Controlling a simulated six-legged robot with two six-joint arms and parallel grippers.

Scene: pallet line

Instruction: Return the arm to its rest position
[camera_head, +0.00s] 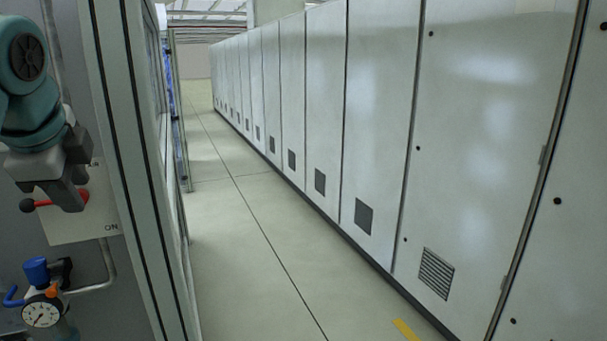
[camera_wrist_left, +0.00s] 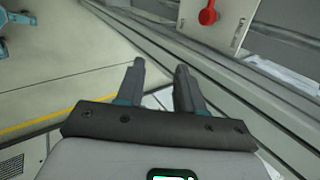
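My left gripper (camera_head: 66,190) hangs at the left edge of the head view, on its teal arm, in front of a pale switch plate (camera_head: 88,228) marked ON. A red lever (camera_head: 50,202) with a dark ball end shows partly behind the fingers. In the left wrist view my left gripper (camera_wrist_left: 160,68) is open, with an empty gap between its fingers. The red lever's end (camera_wrist_left: 207,16) shows there at the top right, apart from the fingers. My right gripper is not in view.
A pressure gauge (camera_head: 42,312) with a blue knob (camera_head: 36,270) sits below the plate. A framed cabinet edge (camera_head: 128,160) stands just right of the arm. A row of grey cabinets (camera_head: 480,130) lines the right side. The aisle floor (camera_head: 235,230) between is clear.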

